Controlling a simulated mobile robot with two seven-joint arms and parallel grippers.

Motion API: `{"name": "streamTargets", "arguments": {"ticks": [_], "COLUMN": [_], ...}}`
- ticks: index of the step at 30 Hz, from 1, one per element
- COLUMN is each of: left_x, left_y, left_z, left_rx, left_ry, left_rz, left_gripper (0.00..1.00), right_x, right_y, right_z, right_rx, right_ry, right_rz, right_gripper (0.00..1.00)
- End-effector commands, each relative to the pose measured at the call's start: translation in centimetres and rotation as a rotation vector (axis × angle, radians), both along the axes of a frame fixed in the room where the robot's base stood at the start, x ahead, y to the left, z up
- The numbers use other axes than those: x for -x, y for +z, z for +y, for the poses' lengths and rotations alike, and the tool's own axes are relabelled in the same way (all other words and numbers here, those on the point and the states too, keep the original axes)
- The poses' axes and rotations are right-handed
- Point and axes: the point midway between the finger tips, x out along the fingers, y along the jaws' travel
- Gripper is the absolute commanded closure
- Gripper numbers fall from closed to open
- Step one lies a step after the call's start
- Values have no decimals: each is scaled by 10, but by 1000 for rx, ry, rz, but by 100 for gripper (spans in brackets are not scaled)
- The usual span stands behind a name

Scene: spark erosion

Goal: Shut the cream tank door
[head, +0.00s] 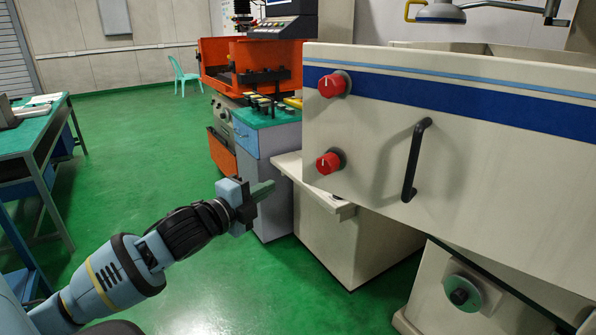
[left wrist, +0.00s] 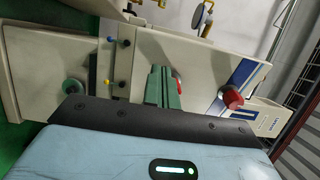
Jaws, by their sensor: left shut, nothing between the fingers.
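The cream tank door (head: 470,150) is a large panel with a blue stripe, two red knobs and a black vertical handle (head: 415,160). It fills the right of the head view, and its outer face shows. How far it stands from the tank is hard to tell. My left gripper (head: 268,190) is shut and empty, left of and below the door's left edge, apart from it. In the left wrist view its green fingers (left wrist: 162,88) overlap a cream panel with red knobs and a blue stripe (left wrist: 240,82). My right gripper is in neither view.
A cream ledge (head: 315,188) juts out below the door's left end, close to my left gripper. A blue-grey cabinet (head: 270,150) and an orange machine (head: 230,65) stand behind. A green-topped bench (head: 30,130) is at left. Green floor (head: 130,150) between is clear.

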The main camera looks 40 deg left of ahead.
Motion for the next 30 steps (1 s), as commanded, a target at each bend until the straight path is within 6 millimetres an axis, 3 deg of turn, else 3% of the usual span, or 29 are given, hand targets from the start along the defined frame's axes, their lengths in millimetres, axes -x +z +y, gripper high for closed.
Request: {"name": "streamTargets", "arguments": {"ticks": [21, 30], "left_x": [-94, -113], "left_y": [2, 0], "left_z": [-8, -9], "left_rx": [3, 2], "left_ry": [1, 0], "left_rz": [-3, 0], "left_gripper": [100, 100], "right_x": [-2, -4], "right_y": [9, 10], "right_z": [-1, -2], "right_rx": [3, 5], "right_ry": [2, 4], "right_rz": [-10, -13], "right_gripper": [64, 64]}}
